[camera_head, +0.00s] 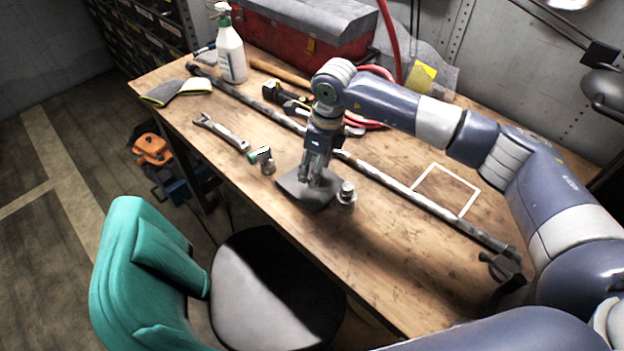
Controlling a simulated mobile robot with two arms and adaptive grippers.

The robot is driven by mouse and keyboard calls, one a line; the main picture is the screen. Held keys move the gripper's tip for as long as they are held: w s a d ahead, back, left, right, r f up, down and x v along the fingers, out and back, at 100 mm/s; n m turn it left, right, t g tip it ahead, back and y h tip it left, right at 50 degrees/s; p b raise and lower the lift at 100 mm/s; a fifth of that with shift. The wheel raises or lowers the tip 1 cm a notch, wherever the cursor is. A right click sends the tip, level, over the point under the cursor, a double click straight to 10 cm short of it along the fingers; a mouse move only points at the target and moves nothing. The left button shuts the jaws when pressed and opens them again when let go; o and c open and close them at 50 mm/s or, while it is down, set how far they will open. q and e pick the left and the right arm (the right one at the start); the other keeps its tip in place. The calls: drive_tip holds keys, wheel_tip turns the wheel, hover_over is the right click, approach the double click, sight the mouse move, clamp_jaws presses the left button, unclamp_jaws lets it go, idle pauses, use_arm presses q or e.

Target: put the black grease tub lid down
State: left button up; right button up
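My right gripper (315,178), on the arm that comes in from the right, points down over a dark grey flat square piece (297,191) near the table's front edge. Its fingertips are small and dark against this piece. I cannot tell whether they are open or shut, or whether anything is between them. A small round greyish metallic container (346,193) stands just right of the fingertips. I cannot make out a separate black grease tub lid; it may be hidden by the fingers or blend with the dark piece. My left gripper is not in view.
A long dark bar (385,180) crosses the wooden table (400,245). A wrench (221,132) and small fitting (262,160) lie left. A spray bottle (231,45) and red toolbox (290,42) stand behind. A teal chair (150,265) is in front.

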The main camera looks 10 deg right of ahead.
drive_tip(key=shift+w+a+f, duration=0.1)
drive_tip(key=shift+a+f, duration=0.05)
drive_tip(key=shift+f, duration=0.55)
drive_tip(key=shift+w+a+f, duration=0.1)
drive_tip(key=shift+f, duration=0.55)
clamp_jaws()
